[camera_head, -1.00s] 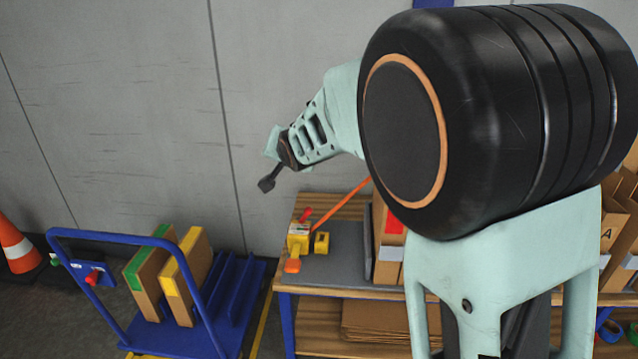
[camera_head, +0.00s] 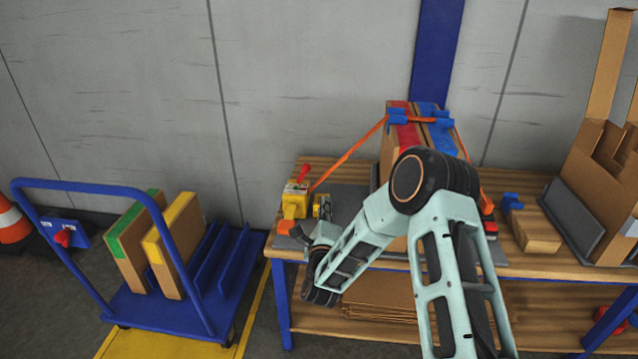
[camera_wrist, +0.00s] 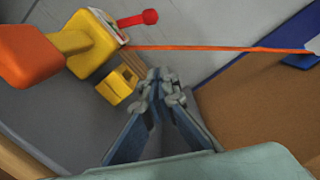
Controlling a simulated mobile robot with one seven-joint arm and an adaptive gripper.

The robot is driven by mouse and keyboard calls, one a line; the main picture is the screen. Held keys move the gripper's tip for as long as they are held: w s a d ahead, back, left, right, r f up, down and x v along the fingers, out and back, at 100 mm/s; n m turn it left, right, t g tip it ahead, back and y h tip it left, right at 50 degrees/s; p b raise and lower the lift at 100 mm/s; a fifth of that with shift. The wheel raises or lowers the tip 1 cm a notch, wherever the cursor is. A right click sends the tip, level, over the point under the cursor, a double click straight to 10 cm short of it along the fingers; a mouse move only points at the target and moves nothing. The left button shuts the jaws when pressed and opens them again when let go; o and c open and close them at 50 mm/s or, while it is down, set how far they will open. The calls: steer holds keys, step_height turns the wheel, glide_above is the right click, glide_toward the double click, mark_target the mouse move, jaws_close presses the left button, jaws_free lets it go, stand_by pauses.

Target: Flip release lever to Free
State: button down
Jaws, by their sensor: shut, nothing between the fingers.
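A yellow ratchet unit (camera_head: 295,203) stands at the left end of the workbench. A red lever (camera_head: 303,174) sticks up from its top, and an orange grip (camera_head: 299,236) shows at its front. In the wrist view, the red lever (camera_wrist: 140,18) points right from the yellow body (camera_wrist: 85,45), with the orange grip (camera_wrist: 30,55) at left. A small yellow block (camera_wrist: 117,85) lies beside the unit. My gripper (camera_wrist: 160,85) is shut and empty, just right of the block and apart from the red lever. In the head view, my gripper (camera_head: 322,207) partly hides the block. Lever markings are unreadable.
An orange strap (camera_head: 348,153) runs from the unit to strapped boxes (camera_head: 396,142) on the bench (camera_head: 277,250). A blue trolley (camera_head: 160,318) with two boxes stands left, an orange cone (camera_head: 10,222) beyond it. Cartons (camera_head: 595,185) stand at the bench's right.

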mark_target(305, 166)
steer(key=w, duration=0.3)
steer(key=w+b, duration=0.1)
steer(key=w, duration=0.5)
steer(key=shift+w+a+r+b, duration=0.2)
steer(key=shift+a+b, duration=0.05)
steer(key=shift+b, duration=0.05)
steer(key=a, duration=0.1)
steer(key=w+a+r, duration=0.1)
steer(key=a, duration=0.1)
steer(key=shift+r, duration=0.2)
steer(key=shift+a+r+b, duration=0.2)
steer(key=shift+a+b, duration=0.1)
steer(key=shift+a+r+n, duration=0.25)
steer(key=shift+n, duration=0.45)
steer(key=n, duration=0.1)
steer(key=a+r+n+b, duration=0.1)
steer(key=n, duration=0.1)
steer(key=a+n+b, duration=0.1)
steer(key=shift+w+a+r+n, duration=0.1)
steer(key=shift+a+r+n, duration=0.1)
steer(key=shift+r+n, duration=0.15)
steer(key=a+n, duration=0.2)
steer(key=n, duration=0.1)
steer(key=shift+r+g, duration=0.3)
steer(key=shift+g, duration=0.1)
steer(key=shift+a+n, duration=0.55)
steer(key=shift+n, duration=0.6)
